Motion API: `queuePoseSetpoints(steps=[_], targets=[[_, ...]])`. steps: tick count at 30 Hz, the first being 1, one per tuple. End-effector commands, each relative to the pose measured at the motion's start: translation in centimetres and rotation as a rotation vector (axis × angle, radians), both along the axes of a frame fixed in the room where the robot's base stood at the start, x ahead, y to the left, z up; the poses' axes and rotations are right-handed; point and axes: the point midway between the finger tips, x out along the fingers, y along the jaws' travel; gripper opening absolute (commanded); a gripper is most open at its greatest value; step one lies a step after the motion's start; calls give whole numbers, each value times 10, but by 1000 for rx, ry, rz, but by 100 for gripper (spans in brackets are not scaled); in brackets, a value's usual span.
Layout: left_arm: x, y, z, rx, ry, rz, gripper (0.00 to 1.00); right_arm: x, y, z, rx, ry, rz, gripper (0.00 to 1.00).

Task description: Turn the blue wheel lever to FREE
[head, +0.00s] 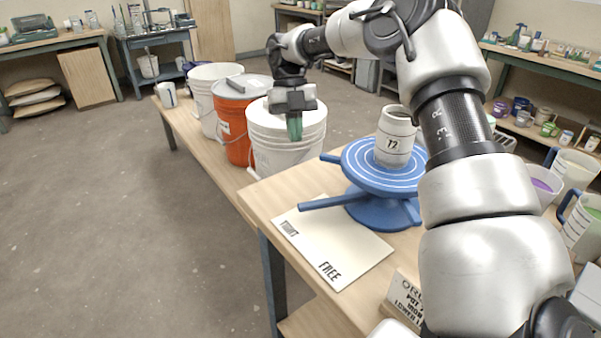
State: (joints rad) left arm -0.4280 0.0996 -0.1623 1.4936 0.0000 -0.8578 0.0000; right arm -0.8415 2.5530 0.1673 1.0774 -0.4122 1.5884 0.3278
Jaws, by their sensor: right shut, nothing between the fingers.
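The blue wheel (355,167) stands on the wooden table with a white pot (395,140) marked 12 on its top. Its blue lever (322,202) sticks out to the left from the base, over the back edge of a pale card (335,250). The card reads TIGHT (289,229) and FREE (329,272); the lever's end is nearer TIGHT. My right gripper (295,128) points down, shut and empty, behind and above the lever, in front of a white bucket in the picture. It is apart from the lever. My left gripper is not in view.
White buckets (287,150) and an orange bucket (233,127) stand on the lower bench behind. A small sign (408,300) is at the table's front. Pitchers (575,165) stand at the right. My right arm hides part of the wheel's right side.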

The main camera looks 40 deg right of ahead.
Motion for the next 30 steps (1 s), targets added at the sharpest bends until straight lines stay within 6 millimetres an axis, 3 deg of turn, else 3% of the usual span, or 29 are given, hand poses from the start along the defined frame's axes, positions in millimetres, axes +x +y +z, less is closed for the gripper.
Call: queuePoseSetpoints(steps=[11, 16, 30], targets=[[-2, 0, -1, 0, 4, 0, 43, 1, 2, -1, -5, 6, 6, 0], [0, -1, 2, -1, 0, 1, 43, -3, 4, -12, -4, 7, 7, 0], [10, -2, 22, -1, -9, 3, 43, -36, 22, -98, -3, 10, 6, 0]])
